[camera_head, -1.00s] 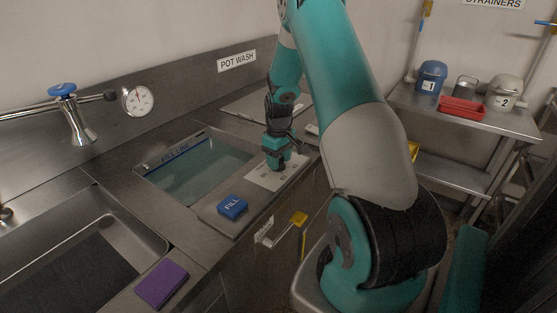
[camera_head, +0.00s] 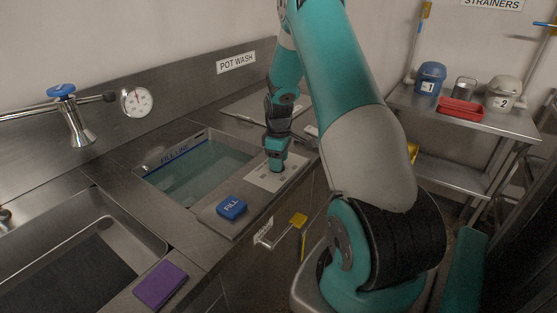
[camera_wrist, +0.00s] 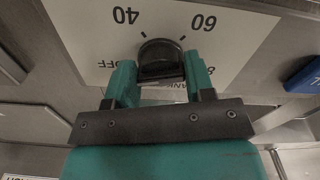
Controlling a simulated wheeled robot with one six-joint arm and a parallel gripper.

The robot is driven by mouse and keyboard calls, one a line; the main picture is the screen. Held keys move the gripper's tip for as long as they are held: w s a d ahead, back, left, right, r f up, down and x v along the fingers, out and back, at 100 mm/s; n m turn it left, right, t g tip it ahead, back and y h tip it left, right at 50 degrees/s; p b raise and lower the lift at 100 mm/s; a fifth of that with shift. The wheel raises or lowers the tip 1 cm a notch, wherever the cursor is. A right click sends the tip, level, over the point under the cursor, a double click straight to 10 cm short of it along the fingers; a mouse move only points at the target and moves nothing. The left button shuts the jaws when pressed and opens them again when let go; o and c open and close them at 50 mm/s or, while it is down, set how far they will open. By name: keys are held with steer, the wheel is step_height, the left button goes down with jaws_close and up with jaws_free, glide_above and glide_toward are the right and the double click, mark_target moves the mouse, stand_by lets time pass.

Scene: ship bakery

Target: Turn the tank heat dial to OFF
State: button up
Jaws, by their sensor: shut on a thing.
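The tank heat dial is a black knob (camera_wrist: 160,58) on a white plate (camera_wrist: 235,30) marked 40, 60 and OFF, seen upside down in the wrist view. My gripper (camera_wrist: 162,82) is shut on the knob, with one teal finger on each side. The dial's pointer is not clear, so its setting cannot be read. In the head view my gripper (camera_head: 276,168) points down at the white plate (camera_head: 262,178) on the counter; the knob is hidden behind the fingers there.
The water tank (camera_head: 150,172) lies left of the plate. A blue FILL block (camera_head: 231,207) sits in front of it. A yellow-handled drain lever (camera_head: 298,220) juts from the counter front. A purple sponge (camera_head: 161,285) lies by the sink.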

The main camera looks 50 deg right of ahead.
steer(key=o, duration=0.9)
step_height(320, 180, up, 18)
steer(key=shift+f+b, duration=0.25)
steer(key=shift+b, duration=0.85)
